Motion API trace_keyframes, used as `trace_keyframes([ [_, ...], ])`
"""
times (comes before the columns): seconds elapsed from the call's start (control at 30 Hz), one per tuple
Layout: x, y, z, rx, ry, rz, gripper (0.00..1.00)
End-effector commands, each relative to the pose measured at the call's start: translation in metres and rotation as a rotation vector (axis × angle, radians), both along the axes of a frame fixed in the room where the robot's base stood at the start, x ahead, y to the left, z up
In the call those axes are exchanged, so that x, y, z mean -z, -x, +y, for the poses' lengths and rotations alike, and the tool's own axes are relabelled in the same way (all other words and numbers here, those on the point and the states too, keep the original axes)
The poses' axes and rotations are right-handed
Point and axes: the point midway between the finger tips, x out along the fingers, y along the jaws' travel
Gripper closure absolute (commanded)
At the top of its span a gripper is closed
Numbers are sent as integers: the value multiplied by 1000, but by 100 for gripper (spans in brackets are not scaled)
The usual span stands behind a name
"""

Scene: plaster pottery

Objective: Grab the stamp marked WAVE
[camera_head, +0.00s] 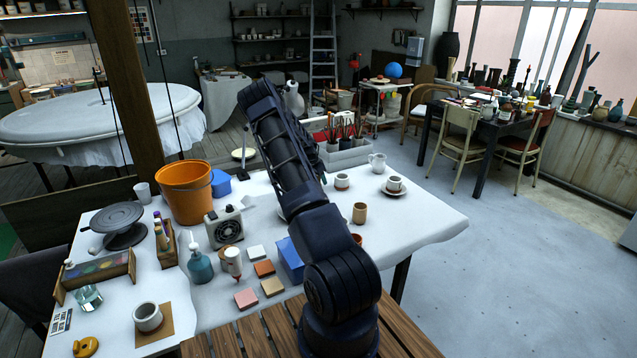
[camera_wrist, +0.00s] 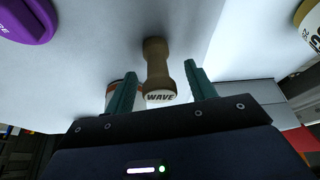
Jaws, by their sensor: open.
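The stamp marked WAVE (camera_wrist: 157,68) is a brown, waisted piece with a pale end that bears dark letters, seen in the wrist view. My gripper (camera_wrist: 160,70) is open, with one teal finger on each side of the stamp in the picture. A gap shows between the stamp and each finger, and I see no grip on it. How deep the stamp lies between the fingers I cannot tell. In the head view my arm reaches over the white table (camera_head: 420,222); my gripper and the stamp cannot be made out there.
The wrist view shows a purple lettered piece (camera_wrist: 25,18) top left, a pale lettered piece (camera_wrist: 311,28) top right, and a partly hidden reddish-white item behind the left finger.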

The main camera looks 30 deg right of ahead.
Motion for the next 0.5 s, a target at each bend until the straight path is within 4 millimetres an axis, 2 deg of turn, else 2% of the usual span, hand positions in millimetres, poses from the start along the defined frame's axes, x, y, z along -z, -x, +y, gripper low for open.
trace_keyframes([
  [0.23,3,-1,-1,0,0,-1,45],
  [0.5,3,-1,-1,0,0,-1,92],
])
